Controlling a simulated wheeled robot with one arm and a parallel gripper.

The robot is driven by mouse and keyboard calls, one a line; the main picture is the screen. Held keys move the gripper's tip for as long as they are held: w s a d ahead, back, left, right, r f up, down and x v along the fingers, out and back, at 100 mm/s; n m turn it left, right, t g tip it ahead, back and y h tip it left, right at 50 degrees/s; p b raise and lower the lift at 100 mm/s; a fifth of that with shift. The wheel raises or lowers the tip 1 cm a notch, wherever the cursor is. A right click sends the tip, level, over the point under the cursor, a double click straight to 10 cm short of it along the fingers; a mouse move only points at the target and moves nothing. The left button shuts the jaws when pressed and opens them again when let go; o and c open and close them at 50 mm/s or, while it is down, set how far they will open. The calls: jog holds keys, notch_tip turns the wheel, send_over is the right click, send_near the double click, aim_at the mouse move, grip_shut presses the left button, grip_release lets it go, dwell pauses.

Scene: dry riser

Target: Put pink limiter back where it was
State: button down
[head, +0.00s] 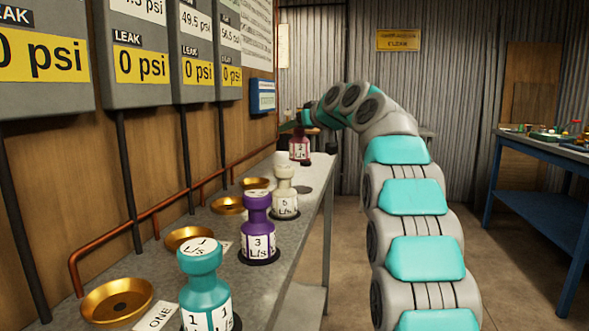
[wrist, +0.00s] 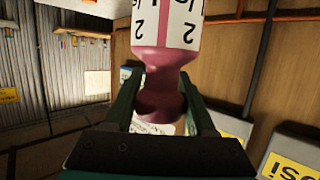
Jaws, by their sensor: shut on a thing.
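The pink limiter (head: 300,148), labelled 2, is at the far end of the grey shelf (head: 262,287) in the head view. My gripper (head: 301,126) is at its top, shut on it. In the wrist view the pink limiter (wrist: 160,60) fills the top centre, its narrow neck between the two fingers of my gripper (wrist: 162,105). I cannot tell whether its base touches the shelf. A dark round spot (head: 304,190) with nothing on it shows on the shelf, nearer than the pink limiter and beside the white one.
White (head: 285,187), purple (head: 258,228) and teal (head: 205,285) limiters stand upright along the shelf. Several brass dishes (head: 117,300) line its wall side. Gauge panels (head: 140,55) and a copper pipe (head: 165,208) are on the left wall. A blue table (head: 550,149) stands right.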

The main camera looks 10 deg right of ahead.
aim_at(294, 156)
jog(key=shift+f+b, duration=0.65)
jog(key=shift+f, duration=3.4)
jog(key=shift+f, duration=0.2)
jog(key=shift+c, duration=1.1)
grip_release()
jog(key=shift+r, duration=0.1)
jog(key=shift+s+r, duration=0.1)
jog(key=shift+r, duration=0.05)
jog(key=b+v, duration=0.1)
jog(key=v, duration=1.1)
jog(key=shift+b, duration=0.35)
